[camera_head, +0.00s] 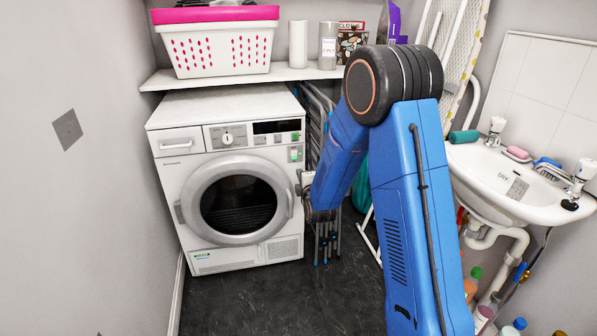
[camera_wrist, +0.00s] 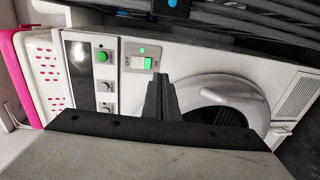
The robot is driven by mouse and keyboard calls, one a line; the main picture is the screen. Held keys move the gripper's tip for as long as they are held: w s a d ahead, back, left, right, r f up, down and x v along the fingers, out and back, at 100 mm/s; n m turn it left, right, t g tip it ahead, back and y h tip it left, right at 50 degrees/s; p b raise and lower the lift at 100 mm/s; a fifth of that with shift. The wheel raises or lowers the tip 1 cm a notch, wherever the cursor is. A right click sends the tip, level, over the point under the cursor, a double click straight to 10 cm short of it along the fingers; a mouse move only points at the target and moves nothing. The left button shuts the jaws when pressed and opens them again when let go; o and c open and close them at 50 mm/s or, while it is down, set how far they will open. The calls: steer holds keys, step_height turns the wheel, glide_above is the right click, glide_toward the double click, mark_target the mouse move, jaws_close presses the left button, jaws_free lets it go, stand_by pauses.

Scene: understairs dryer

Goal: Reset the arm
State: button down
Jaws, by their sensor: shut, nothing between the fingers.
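My blue arm is bent in front of the dryer, with its wrist low beside the dryer's right front edge. My gripper (camera_wrist: 166,80) shows in the wrist view as dark fingers closed together and empty. In the head view the gripper (camera_head: 304,184) is small and partly hidden by my arm. The white dryer (camera_head: 180,200) has its round door (camera_head: 238,160) shut. In the wrist view the fingertips appear just below a switch (camera_wrist: 141,63) marked OFF and ON, with a green light beside it. I cannot tell whether they touch the panel.
A shelf above the dryer holds a white and pink basket (camera_head: 222,48) and several containers. A folded rack (camera_head: 322,125) stands right of the dryer. A sink (camera_head: 505,185) is at the right, with bottles below it. Dark floor (camera_head: 290,295) is clear in front of the dryer.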

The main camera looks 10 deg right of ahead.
steer(key=s+d+r+m+g, duration=0.1)
steer(key=s+r+m+g, duration=0.3)
steer(key=s, duration=0.8)
steer(key=s+d+r+m+g, duration=0.2)
steer(key=s+r+m, duration=0.35)
steer(key=s, duration=0.65)
steer(key=s+d+r+m+g, duration=0.1)
steer(key=s+m+g, duration=0.2)
steer(key=s, duration=1.2)
steer(key=s+d+r+m+g, duration=0.1)
steer(key=s+m, duration=0.4)
steer(key=s, duration=1)
steer(key=shift+s+d+r+g, duration=0.15)
steer(key=shift+d+r+g, duration=0.3)
steer(key=shift+g, duration=0.45)
steer(key=shift+f+m, duration=0.1)
steer(key=shift+m, duration=0.15)
